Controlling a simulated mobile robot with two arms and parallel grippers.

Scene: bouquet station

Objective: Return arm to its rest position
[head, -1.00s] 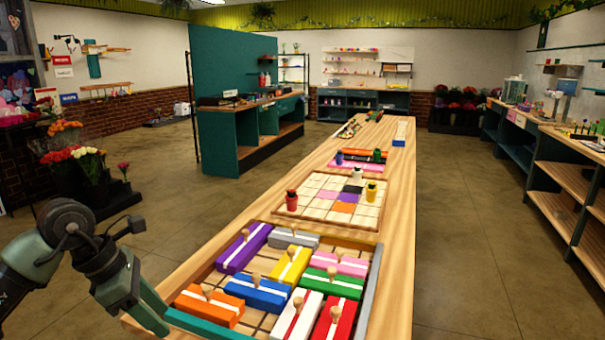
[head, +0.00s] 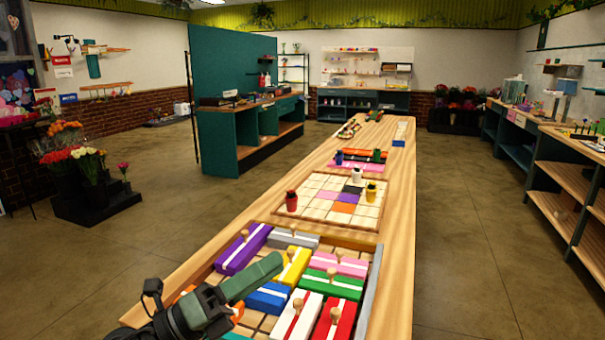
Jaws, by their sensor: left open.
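My left gripper (head: 250,278) is at the near left of the wooden tray (head: 355,243) on the long table. It reaches in from the bottom edge, with a dark green finger pointing up and right over the blocks. It is open, and nothing shows between its fingers. My right gripper is not in view.
The tray holds several knobbed blocks, including purple (head: 240,250), green (head: 331,283) and red (head: 334,320). Beyond it is a grid board (head: 330,218) with small vases, such as a red one (head: 292,201). Flower buckets (head: 92,188) stand at left.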

